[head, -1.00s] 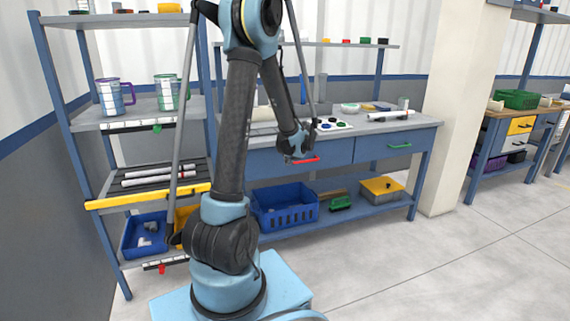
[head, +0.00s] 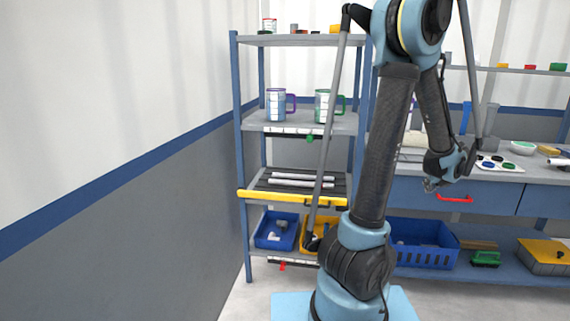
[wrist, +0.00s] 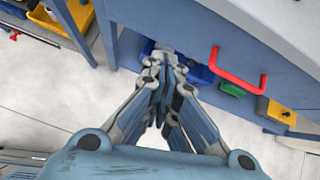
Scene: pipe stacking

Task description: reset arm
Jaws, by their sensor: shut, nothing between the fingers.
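My gripper (wrist: 166,62) is shut and empty in the wrist view, with its fingertips together. It points down past the front of the blue workbench. In the head view my gripper (head: 430,184) hangs in front of the blue drawer (head: 490,197), left of the red drawer handle (head: 455,199). The red handle also shows in the wrist view (wrist: 238,72), right of the fingertips and apart from them. White pipes (head: 300,182) lie on the yellow-edged shelf of the rack at the left.
The blue shelf rack (head: 242,150) holds measuring jugs (head: 276,104), a blue bin (head: 277,231) with fittings and a yellow bin (head: 318,234). A blue crate (head: 420,243) sits on the workbench's lower shelf. A grey wall (head: 150,220) closes off the left. Floor shows below the gripper.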

